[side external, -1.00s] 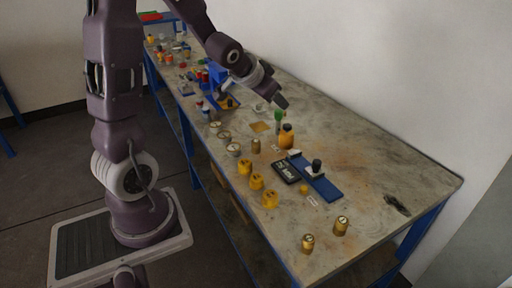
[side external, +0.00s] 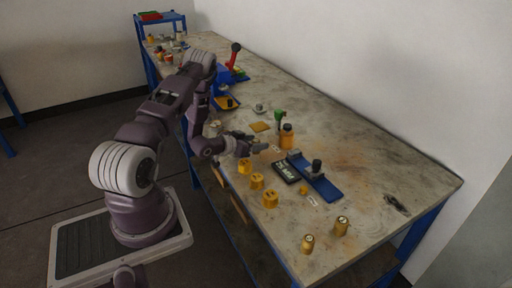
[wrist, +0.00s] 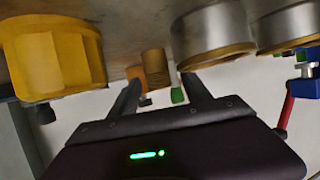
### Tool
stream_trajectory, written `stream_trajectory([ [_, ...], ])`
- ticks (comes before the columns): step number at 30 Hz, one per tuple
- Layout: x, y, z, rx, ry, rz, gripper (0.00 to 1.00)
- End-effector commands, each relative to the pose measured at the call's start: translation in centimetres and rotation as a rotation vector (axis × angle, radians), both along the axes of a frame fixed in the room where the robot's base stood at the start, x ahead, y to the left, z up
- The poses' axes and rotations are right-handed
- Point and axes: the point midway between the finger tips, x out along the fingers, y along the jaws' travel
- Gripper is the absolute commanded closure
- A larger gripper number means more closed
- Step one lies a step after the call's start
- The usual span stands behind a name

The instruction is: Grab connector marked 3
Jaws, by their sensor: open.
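Three yellow connectors stand in a row near the table's front edge: one (side external: 244,166), a second (side external: 257,181) and a third (side external: 270,198). Two small brass connectors stand further right, one (side external: 307,243) and another (side external: 341,226). The markings are too small to read, so I cannot tell which is 3. My gripper (side external: 252,143) is low over the table, just behind the leftmost yellow connector. In the wrist view my gripper (wrist: 160,79) is open and empty, with a yellow connector (wrist: 52,57) to the left and silver connectors (wrist: 213,35) to the right. A small brass cylinder (wrist: 153,66) shows beyond the fingers.
An orange bottle (side external: 287,138) and a green-topped item (side external: 280,116) stand behind my gripper. A blue plate (side external: 322,187) with a black knob and a dark labelled box (side external: 286,171) lie to the right. The table's right end is mostly clear.

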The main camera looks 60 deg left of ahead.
Motion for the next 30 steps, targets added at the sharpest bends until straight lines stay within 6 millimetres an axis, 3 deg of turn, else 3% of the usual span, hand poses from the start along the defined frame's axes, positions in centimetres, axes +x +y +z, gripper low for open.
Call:
stream_trajectory([
  [7, 0.4, 0.1, -0.1, -0.001, 0.000, 0.000, 0.46],
  [15, 0.3, 0.1, -0.1, 0.000, 0.001, 0.000, 0.99],
  [25, 0.4, 0.1, 0.1, 0.000, -0.001, 0.000, 1.00],
  [30, 0.4, 0.1, 2.3, 0.001, -0.003, 0.001, 1.00],
])
